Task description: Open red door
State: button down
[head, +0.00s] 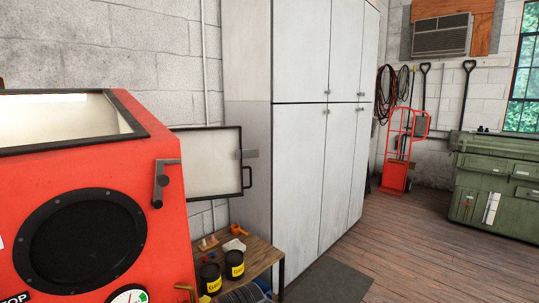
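A red blast cabinet (172,225) fills the left of the head view, with a round black port (80,240) in its front and a window on top. A door panel (205,170) with a pale face and black rim stands out from the cabinet's right side, apparently swung open. Its red side does not show. A black handle (248,178) and a grey latch plate (247,154) are at its free right edge. A grey latch lever (160,185) sits on the cabinet's front right corner. The hinge side is hidden behind the cabinet. My gripper is not in view.
A low wooden bench (262,252) with black cans (235,264) stands below the panel. Tall grey lockers (318,130) are right of it. A dark mat (330,282) lies before them. The wooden floor (425,245) is clear toward a green chest (497,185) and a red hand truck (397,165).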

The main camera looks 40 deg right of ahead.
aim_at(211, 157)
jog(key=z, duration=2)
jog(key=i, duration=1.35)
jog(key=u, duration=0.95)
